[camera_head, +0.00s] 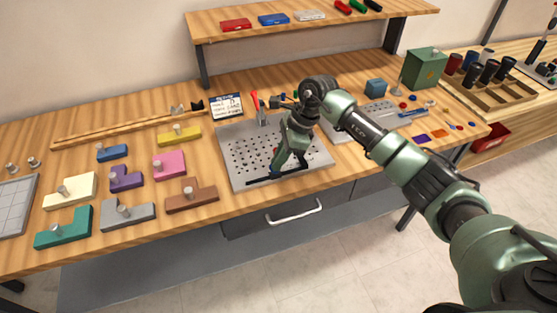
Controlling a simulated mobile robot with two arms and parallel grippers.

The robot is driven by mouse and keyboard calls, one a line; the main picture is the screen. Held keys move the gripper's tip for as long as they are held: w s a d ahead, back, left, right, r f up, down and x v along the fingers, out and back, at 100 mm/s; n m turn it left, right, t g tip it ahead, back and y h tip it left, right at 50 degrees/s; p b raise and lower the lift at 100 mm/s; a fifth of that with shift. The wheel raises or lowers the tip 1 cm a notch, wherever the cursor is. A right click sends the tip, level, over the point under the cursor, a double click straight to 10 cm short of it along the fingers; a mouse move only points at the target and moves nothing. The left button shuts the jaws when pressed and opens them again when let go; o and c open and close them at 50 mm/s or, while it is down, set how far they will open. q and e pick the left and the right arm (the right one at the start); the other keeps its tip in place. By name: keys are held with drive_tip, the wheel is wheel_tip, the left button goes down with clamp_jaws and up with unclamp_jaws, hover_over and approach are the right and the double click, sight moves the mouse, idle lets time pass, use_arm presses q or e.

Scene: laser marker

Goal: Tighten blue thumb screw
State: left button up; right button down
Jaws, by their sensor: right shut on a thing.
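A grey perforated metal plate (240,172) lies on the wooden bench in the middle of the view. A dark bar (292,188) lies along its front edge. My right gripper (275,173) reaches down over the front of the plate, close to the dark bar. It is shut on a small blue thing at its fingertips, which looks like the blue thumb screw (275,175). The fingers hide most of the screw, and its fit in the plate cannot be seen. My left gripper is not in view.
Coloured knobbed blocks, such as a pink one (169,167) and a brown one (191,200), lie left of the plate. A card (227,107) and red-handled tool (255,101) stand behind. A green box (424,70) is at the back right. A shelf (300,28) overhangs the bench.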

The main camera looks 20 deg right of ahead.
drive_tip(key=m+t+b, duration=0.1)
drive_tip(key=m, duration=0.1)
drive_tip(key=m+t+b, duration=0.1)
drive_tip(key=m, duration=0.2)
drive_tip(key=shift+s+a+f+m+h, duration=0.1)
drive_tip(key=shift+s+m+h, duration=0.1)
drive_tip(key=shift+m+h, duration=0.15)
drive_tip(key=m+b, duration=0.1)
drive_tip(key=m, duration=0.1)
drive_tip(key=m+t+h+b, duration=0.1)
drive_tip(key=m, duration=0.1)
drive_tip(key=shift+s+a+h, duration=0.1)
drive_tip(key=shift+a+h, duration=0.05)
drive_tip(key=shift+h, duration=0.1)
drive_tip(key=m+b, duration=0.1)
drive_tip(key=m, duration=0.1)
drive_tip(key=m+h+b, duration=0.1)
drive_tip(key=m+b, duration=0.1)
drive_tip(key=m+h+b, duration=0.1)
drive_tip(key=m, duration=0.1)
drive_tip(key=shift+a+m+t+b, duration=0.3)
drive_tip(key=shift+m+t, duration=0.05)
drive_tip(key=shift+t, duration=0.05)
drive_tip(key=m+h+b, duration=0.1)
drive_tip(key=m, duration=0.1)
drive_tip(key=m+h+b, duration=0.1)
drive_tip(key=m, duration=0.2)
drive_tip(key=shift+a+g+b, duration=0.15)
drive_tip(key=shift+g+b, duration=0.15)
drive_tip(key=shift+b, duration=0.1)
